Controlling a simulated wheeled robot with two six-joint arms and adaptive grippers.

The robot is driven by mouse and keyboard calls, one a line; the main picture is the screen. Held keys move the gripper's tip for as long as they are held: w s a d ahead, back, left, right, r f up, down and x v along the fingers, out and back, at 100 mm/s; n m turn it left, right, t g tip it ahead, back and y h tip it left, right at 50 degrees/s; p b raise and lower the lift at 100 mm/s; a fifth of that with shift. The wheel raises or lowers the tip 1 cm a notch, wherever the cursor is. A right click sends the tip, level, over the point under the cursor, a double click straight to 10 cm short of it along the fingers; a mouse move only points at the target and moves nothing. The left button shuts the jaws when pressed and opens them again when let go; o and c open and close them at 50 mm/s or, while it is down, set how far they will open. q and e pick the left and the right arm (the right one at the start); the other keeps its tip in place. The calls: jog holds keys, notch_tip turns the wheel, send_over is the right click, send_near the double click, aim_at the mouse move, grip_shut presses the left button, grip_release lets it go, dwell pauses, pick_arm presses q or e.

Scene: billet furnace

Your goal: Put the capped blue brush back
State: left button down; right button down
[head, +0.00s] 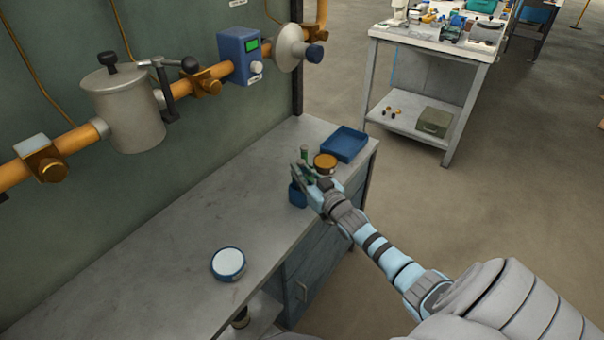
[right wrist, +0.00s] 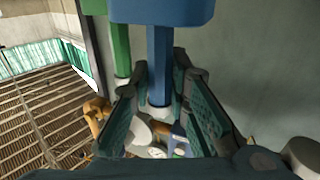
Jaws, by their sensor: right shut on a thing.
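My right gripper (head: 311,184) is over the far part of the grey bench, shut on the blue brush. In the right wrist view the blue handle (right wrist: 159,65) runs between the two fingers (right wrist: 160,115), with a wide blue block (right wrist: 160,10), apparently its cap, at one end. In the head view that blue block (head: 297,196) shows below the fingers; whether it touches the bench I cannot tell. A green handle (right wrist: 121,50) stands beside the blue one, outside the fingers; green also shows behind the gripper in the head view (head: 304,153). My left gripper is not in view.
An amber-topped round tin (head: 325,160) and a blue tray (head: 350,139) are close beyond the gripper. A white-topped round tin (head: 228,262) is on the near bench (head: 170,285). Pipes with a blue meter (head: 239,56) run along the wall. The middle of the bench is clear.

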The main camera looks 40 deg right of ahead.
jog(key=c, duration=1.6)
grip_release()
jog(key=shift+f, duration=0.1)
jog(key=shift+o, duration=0.3)
